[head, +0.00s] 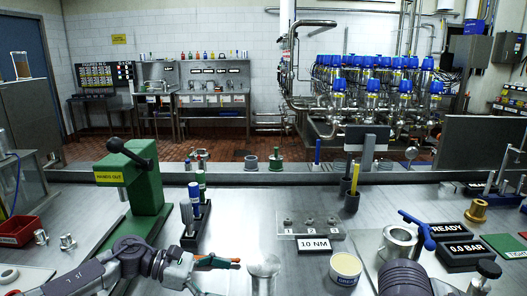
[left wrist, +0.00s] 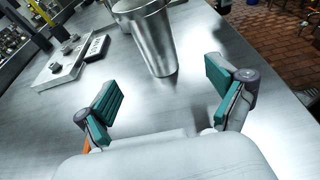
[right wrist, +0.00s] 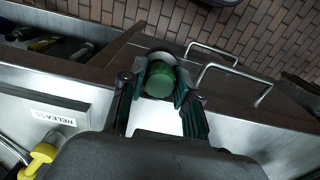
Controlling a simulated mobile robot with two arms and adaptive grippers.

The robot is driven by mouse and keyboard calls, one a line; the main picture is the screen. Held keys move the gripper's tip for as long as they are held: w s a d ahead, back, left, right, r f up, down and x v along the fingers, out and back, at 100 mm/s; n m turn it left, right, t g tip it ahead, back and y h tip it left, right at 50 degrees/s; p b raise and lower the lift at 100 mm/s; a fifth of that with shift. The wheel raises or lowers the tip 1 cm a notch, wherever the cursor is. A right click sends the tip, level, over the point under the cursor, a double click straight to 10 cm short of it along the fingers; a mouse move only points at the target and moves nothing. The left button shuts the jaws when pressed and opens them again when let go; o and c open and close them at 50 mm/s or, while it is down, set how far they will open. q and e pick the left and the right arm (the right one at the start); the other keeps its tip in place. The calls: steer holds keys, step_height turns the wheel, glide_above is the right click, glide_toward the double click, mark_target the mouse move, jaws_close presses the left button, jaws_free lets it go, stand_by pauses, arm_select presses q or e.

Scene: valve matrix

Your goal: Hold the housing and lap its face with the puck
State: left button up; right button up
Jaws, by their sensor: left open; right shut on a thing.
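A bare metal cylinder (head: 264,268), which looks like the housing, stands upright on the bench at the bottom centre of the head view. In the left wrist view the cylinder (left wrist: 150,38) stands beyond my fingertips, apart from them. My left gripper (head: 222,263) is open and empty, just left of the cylinder; its spread fingers (left wrist: 172,92) show in the left wrist view. In the right wrist view my right gripper (right wrist: 160,88) is shut on a green round piece (right wrist: 160,79), apparently the puck. Its underside is hidden. I cannot make out the right fingers in the head view.
A green press (head: 143,178) and marker holder (head: 197,225) stand left. A plate with small parts (head: 305,222), a 10 NM sign (head: 314,244) and a tub (head: 345,268) lie right of the cylinder. A metal ring (head: 398,243) with a blue-handled clamp (head: 418,230) stands further right.

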mark_target(254, 288)
arm_select(q)
steer(key=p+x, duration=0.1)
steer(key=x, duration=0.3)
steer(key=shift+w+d, duration=0.1)
arm_select(e)
steer(key=shift+w+r, duration=0.15)
steer(key=shift+r, duration=0.4)
arm_select(q)
steer(key=b+x, duration=0.1)
steer(key=x, duration=0.2)
steer(key=shift+f+b, duration=0.15)
steer(key=shift+b, duration=0.2)
arm_select(e)
steer(key=shift+f, duration=0.75)
arm_select(q)
steer(key=shift+d+f, duration=0.15)
steer(key=shift+d, duration=0.4)
arm_select(e)
steer(key=shift+f, duration=0.2)
arm_select(q)
steer(key=c, duration=1.1)
